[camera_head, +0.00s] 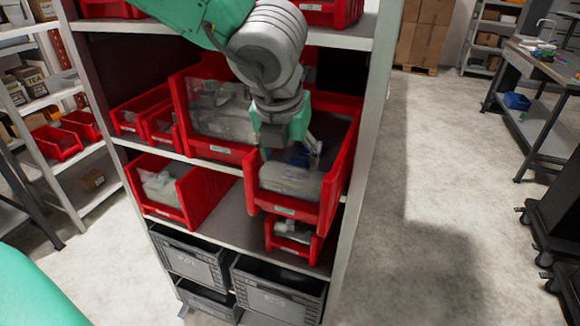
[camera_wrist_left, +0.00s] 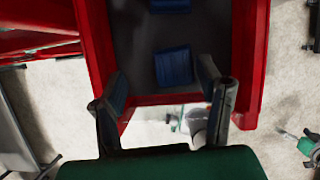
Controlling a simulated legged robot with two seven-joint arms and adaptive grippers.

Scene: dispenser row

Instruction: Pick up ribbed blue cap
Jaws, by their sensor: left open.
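A blue ribbed-looking piece, apparently the ribbed blue cap (camera_wrist_left: 173,66), lies on the dark floor of a red bin in the left wrist view. A second blue piece (camera_wrist_left: 170,5) lies farther in, cut by the top edge. My left gripper (camera_wrist_left: 162,74) is open, its fingers to either side of the nearer blue piece, apart from it and empty. In the head view the left gripper (camera_head: 291,157) reaches down into the front red bin (camera_head: 327,192) on the shelf. The caps cannot be made out clearly there. My right gripper is not seen.
Red bin walls stand close on both sides of the gripper. A larger red bin (camera_head: 180,108) stands to the left, and another red bin (camera_head: 199,196) sits on the shelf below. A white shelf post (camera_head: 366,130) rises at the right. Grey crates (camera_head: 270,300) stand underneath.

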